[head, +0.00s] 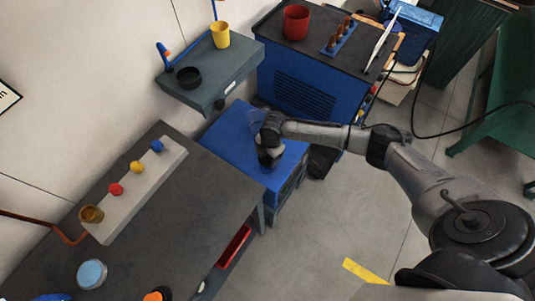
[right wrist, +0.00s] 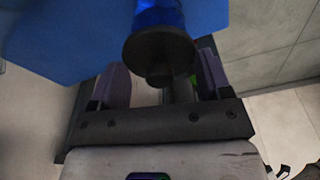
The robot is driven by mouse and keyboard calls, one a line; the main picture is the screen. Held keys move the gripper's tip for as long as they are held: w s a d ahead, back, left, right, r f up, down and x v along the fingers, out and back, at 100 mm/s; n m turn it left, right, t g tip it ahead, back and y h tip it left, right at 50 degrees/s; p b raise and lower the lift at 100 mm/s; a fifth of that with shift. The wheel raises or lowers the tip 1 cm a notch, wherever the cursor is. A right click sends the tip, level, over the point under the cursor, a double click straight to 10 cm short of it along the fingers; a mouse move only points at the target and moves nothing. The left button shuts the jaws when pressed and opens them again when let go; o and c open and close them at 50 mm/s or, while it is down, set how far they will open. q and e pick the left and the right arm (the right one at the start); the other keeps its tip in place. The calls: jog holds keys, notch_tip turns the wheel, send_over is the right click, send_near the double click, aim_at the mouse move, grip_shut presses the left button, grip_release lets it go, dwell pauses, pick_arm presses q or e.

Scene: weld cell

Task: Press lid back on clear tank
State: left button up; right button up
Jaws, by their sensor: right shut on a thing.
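The clear tank (head: 256,119) is a faint see-through shape on the blue cabinet top, mostly behind my right gripper in the head view. In the right wrist view the tank (right wrist: 158,14) looks blue, with the dark round lid (right wrist: 158,48) at its near end. My right gripper (right wrist: 162,82) has its two purple-grey fingers on either side of the lid's knob and is shut on it. In the head view the right gripper (head: 268,150) is over the blue cabinet. I cannot tell whether the lid is fully seated. My left gripper is not in view.
The blue cabinet (head: 232,135) stands between a dark workbench (head: 190,200) and a larger blue machine (head: 310,95). A wall shelf (head: 215,75) above holds a yellow cup (head: 220,35) and a black dish (head: 188,77). Open floor (head: 320,220) lies to the right.

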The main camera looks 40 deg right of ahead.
jog(key=o, duration=1)
jog(key=shift+c, duration=0.2)
jog(key=shift+r, duration=0.15)
jog(key=shift+r+p, duration=0.4)
jog(key=shift+p, duration=0.2)
jog(key=shift+r+p, duration=1.85)
jog(key=shift+p, duration=0.05)
jog(key=shift+r+p, duration=1.15)
jog(key=shift+p, duration=0.1)
